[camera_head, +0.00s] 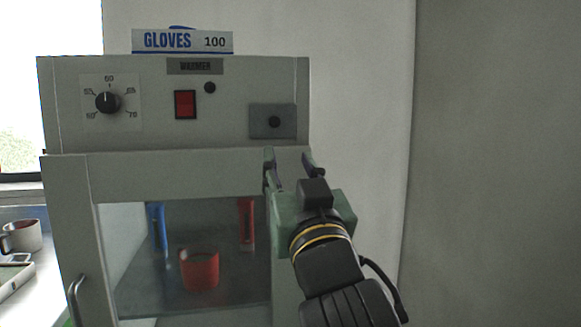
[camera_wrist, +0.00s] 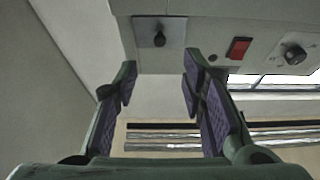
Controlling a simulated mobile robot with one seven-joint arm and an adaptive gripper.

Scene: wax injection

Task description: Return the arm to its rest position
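My gripper (camera_head: 292,166) is open and empty, raised in front of the upper right of a grey warmer cabinet (camera_head: 180,170).
The warmer has a dial (camera_head: 108,102), a red switch (camera_head: 185,104) and a glass front door (camera_head: 140,255). Behind it are a red cup (camera_head: 199,270), a blue tube (camera_head: 157,226) and a red tube (camera_head: 246,222). A gloves box (camera_head: 183,41) sits on top. A mug (camera_head: 24,236) stands left. Right side is clear.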

